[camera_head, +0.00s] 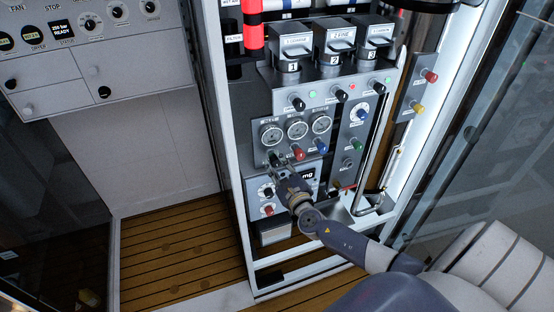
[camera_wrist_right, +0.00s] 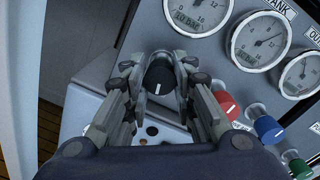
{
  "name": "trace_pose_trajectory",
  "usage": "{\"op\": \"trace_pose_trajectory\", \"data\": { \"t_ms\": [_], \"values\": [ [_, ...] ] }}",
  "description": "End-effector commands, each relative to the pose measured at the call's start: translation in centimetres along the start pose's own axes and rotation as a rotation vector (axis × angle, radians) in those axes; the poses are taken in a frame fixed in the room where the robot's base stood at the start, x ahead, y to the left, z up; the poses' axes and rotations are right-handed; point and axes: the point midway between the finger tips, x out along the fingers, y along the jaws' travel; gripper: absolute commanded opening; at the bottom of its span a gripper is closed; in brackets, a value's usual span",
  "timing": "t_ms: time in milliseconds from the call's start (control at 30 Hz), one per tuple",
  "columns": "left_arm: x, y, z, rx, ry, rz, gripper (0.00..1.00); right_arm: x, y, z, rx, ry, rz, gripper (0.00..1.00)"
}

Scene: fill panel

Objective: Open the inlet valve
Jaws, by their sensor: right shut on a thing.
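The black knob (camera_wrist_right: 159,74) with a white pointer line sits below the leftmost of three gauges on the panel. I take it for the inlet valve, but its label is hidden. In the wrist view my right gripper (camera_wrist_right: 157,70) has its fingers on both sides of this knob and is shut on it. In the head view my right gripper (camera_head: 279,165) reaches the panel from the lower right and covers most of the knob. The pointer line is nearly upright in the wrist view. My left gripper is not in view.
Beside the held knob are a red knob (camera_wrist_right: 227,105) and a blue knob (camera_wrist_right: 266,128), with a green knob (camera_wrist_right: 298,165) lower right. Gauges (camera_wrist_right: 260,42) sit just above. A white frame post (camera_head: 226,150) borders the panel's left side. Wooden floor (camera_head: 175,260) lies open at left.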

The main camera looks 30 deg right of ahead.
Motion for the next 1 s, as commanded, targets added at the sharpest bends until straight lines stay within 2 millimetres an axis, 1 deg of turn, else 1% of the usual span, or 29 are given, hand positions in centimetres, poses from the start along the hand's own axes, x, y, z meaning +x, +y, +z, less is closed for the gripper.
{"op": "trace_pose_trajectory", "data": {
  "t_ms": [33, 500, 700, 1000],
  "values": [
    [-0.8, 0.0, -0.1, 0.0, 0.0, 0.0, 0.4, -0.1, 0.0, 0.1, -0.048, 0.007, 0.007, 0.01],
    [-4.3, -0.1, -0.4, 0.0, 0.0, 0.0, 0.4, -0.1, 0.0, 0.1, -0.483, 0.027, 0.014, 0.01],
    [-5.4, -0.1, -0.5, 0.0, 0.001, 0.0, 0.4, -0.1, 0.0, 0.0, -0.634, 0.034, 0.015, 0.01],
    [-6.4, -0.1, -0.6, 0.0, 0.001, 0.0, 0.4, -0.2, 0.1, -0.1, -0.774, 0.04, 0.017, 0.01]
  ]
}}
